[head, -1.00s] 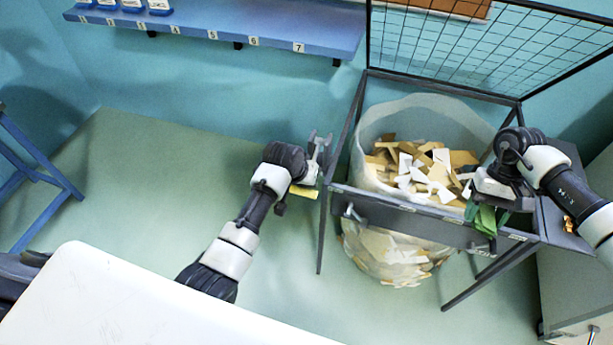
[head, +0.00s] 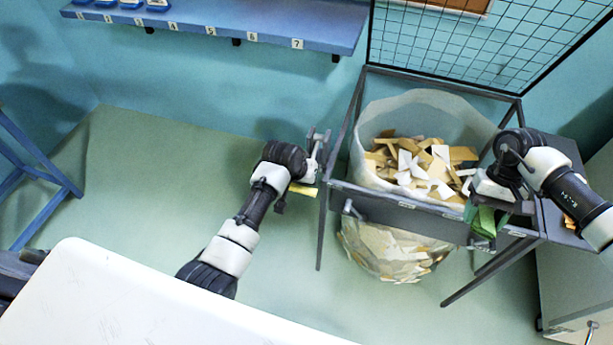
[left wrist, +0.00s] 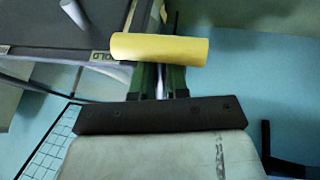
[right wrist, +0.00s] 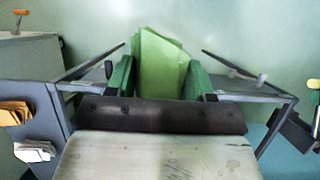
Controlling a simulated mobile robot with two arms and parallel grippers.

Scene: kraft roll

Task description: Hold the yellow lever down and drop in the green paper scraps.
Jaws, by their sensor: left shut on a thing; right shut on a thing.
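The yellow lever (head: 303,190) sticks out at the left side of the dark stand. My left gripper (head: 312,170) is shut on it; in the left wrist view the lever (left wrist: 160,48) lies across the fingertips as a yellow cylinder. My right gripper (head: 490,208) is shut on the green paper scraps (head: 484,222) at the stand's front right. In the right wrist view the scraps (right wrist: 160,65) stand up as a flat stack between the green fingers. A clear bag (head: 375,130) hangs in the stand, holding many tan and white scraps (head: 425,168); no green ones show inside.
The stand's front rail (head: 400,203) runs just beside the right gripper. A wire mesh panel (head: 460,45) rises behind the bag. A blue numbered shelf (head: 230,22) is on the wall. A white tabletop (head: 130,295) is at lower left. A grey cabinet (head: 580,240) stands at right.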

